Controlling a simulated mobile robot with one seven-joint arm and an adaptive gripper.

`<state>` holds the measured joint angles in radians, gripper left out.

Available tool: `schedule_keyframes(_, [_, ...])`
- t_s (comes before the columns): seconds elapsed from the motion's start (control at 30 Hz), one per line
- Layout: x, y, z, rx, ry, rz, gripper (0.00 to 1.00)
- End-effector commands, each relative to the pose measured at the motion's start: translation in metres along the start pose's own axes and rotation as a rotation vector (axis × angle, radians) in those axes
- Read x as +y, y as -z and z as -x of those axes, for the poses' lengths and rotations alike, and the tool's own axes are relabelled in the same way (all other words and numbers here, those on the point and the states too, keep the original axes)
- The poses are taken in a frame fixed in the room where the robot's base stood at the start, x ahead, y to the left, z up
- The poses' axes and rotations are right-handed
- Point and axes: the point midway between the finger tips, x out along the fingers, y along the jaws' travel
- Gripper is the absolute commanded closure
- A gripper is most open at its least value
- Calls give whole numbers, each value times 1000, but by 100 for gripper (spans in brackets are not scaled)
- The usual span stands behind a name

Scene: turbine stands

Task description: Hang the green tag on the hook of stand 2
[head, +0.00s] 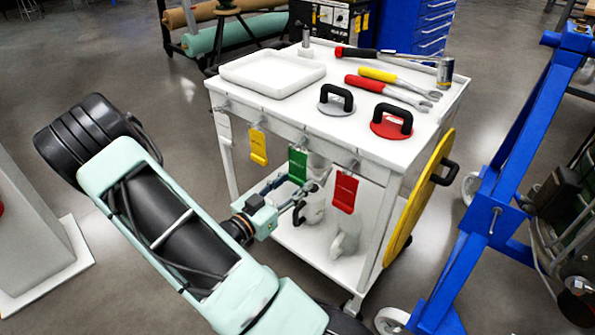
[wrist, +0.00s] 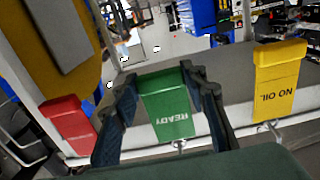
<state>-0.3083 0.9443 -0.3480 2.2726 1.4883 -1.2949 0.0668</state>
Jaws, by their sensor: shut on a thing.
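The green tag (head: 298,166) hangs at the front edge of the white cart, between the yellow and red tags. In the wrist view the green tag (wrist: 168,105), lettered READY, sits between the two fingers of my gripper (wrist: 160,80). My gripper is shut on it, with a finger against each side edge. A small metal hook (wrist: 180,146) shows at the tag's end, and the tag appears to be still on it. In the head view my gripper (head: 306,191) reaches in low at the cart's front. I cannot make out a numbered stand 2.
The yellow tag (head: 259,146) and red tag (head: 344,192) hang close on either side. The white cart (head: 270,106) carries a tray, tools and two handled discs. A yellow disc (head: 420,205) is on its right side. A blue frame (head: 500,195) stands at the right.

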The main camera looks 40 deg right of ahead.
Motion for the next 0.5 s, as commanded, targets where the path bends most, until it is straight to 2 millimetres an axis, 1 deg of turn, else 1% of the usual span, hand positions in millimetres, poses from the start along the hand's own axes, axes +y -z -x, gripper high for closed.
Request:
schedule_keyframes(0.03, [0, 0, 0, 0, 0, 0, 88])
schedule_keyframes(0.13, [0, 0, 0, 0, 0, 0, 99])
schedule_keyframes(0.17, [0, 0, 0, 0, 0, 0, 100])
schedule_keyframes(0.5, [0, 0, 4, 0, 1, 0, 100])
